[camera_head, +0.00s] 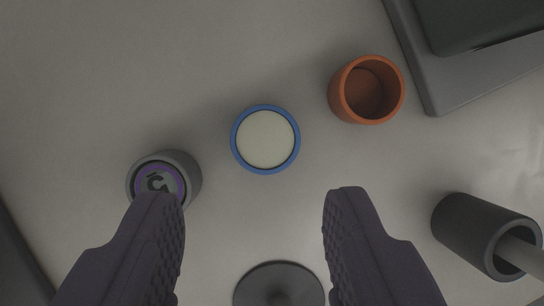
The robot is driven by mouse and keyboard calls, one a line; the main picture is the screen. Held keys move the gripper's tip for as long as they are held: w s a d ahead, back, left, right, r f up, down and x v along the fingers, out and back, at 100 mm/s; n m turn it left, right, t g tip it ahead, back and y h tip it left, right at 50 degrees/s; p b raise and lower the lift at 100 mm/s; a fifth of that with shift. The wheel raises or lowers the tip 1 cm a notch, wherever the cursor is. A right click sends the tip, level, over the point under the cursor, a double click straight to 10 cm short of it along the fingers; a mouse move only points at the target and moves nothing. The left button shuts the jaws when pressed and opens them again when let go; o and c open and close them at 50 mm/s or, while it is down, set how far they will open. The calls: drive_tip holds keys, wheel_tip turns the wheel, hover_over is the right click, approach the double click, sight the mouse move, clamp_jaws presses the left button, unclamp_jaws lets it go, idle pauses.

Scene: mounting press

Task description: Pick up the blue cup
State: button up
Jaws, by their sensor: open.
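The blue cup (265,139) stands upright near the middle of the picture, seen from above. It shows a blue rim and a pale, flat inside or filling. My gripper (253,205) is open, with its two dark textured fingers coming in from the bottom edge. The cup lies ahead of the fingertips, between their lines, and nothing is held. How high the fingers are above the surface I cannot tell.
An orange cup (366,90) stands to the upper right, empty. A grey round container with a purple ring (163,183) is partly behind the left finger. A dark round knob (279,286) is at bottom centre, a dark cylinder (482,235) at right. A grey machine (474,62) fills the upper right corner.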

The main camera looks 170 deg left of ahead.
sight(265, 135)
drive_tip(key=b+x, duration=0.2)
drive_tip(key=x, duration=0.1)
drive_tip(key=b+x, duration=0.1)
drive_tip(key=x, duration=0.3)
drive_tip(key=shift+s+d+f+b, duration=0.15)
drive_tip(key=shift+d+f+b, duration=0.05)
drive_tip(key=shift+f+b, duration=0.2)
drive_tip(key=shift+r, duration=0.2)
drive_tip(key=c, duration=0.8)
drive_tip(key=shift+r, duration=0.1)
